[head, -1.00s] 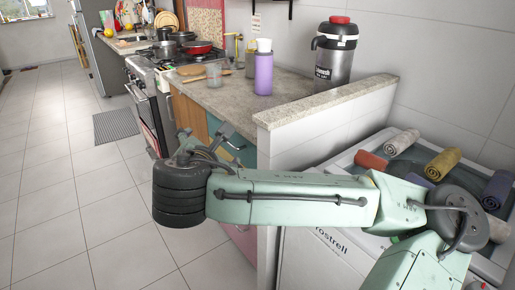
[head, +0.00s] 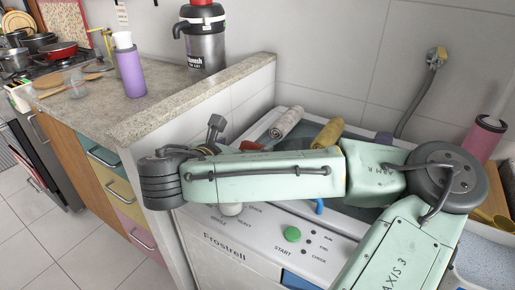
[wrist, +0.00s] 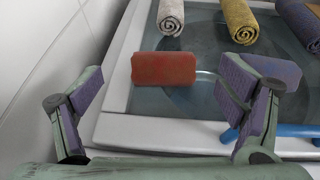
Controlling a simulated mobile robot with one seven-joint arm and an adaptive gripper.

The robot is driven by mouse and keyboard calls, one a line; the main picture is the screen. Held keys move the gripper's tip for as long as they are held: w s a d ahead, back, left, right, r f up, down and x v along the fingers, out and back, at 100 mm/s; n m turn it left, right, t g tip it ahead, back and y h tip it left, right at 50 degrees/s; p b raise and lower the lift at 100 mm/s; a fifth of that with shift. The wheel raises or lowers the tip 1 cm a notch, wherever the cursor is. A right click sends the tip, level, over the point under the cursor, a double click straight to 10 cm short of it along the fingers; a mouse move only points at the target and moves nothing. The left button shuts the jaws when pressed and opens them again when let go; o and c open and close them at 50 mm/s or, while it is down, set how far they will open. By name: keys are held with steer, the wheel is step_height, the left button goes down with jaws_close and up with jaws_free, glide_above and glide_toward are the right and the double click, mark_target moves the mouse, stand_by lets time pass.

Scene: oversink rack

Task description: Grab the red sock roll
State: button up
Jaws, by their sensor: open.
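The red sock roll (wrist: 163,68) lies in the wrist view on the glass lid of the washer, near its frame. In the head view a part of the red sock roll (head: 257,130) shows behind my arm, left of the cream roll. My gripper (wrist: 162,92) is open and empty. Its two fingers are spread wide, one to the left of the red roll and one to the right, both nearer the camera and apart from it. My arm hides much of the lid in the head view.
A cream roll (wrist: 171,17), a yellow roll (wrist: 240,22) and a purple roll (wrist: 300,22) lie beyond the red one. A blue bar (wrist: 286,137) is near the right finger. A tiled wall (wrist: 50,60) stands close on the left.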

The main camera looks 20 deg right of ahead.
mark_target(255, 145)
steer(key=p+x, duration=0.1)
steer(key=x, duration=0.5)
steer(key=shift+d+f, duration=0.2)
steer(key=shift+d, duration=0.15)
steer(key=c, duration=1)
steer(key=shift+r+p, duration=0.1)
steer(key=shift+p, duration=0.2)
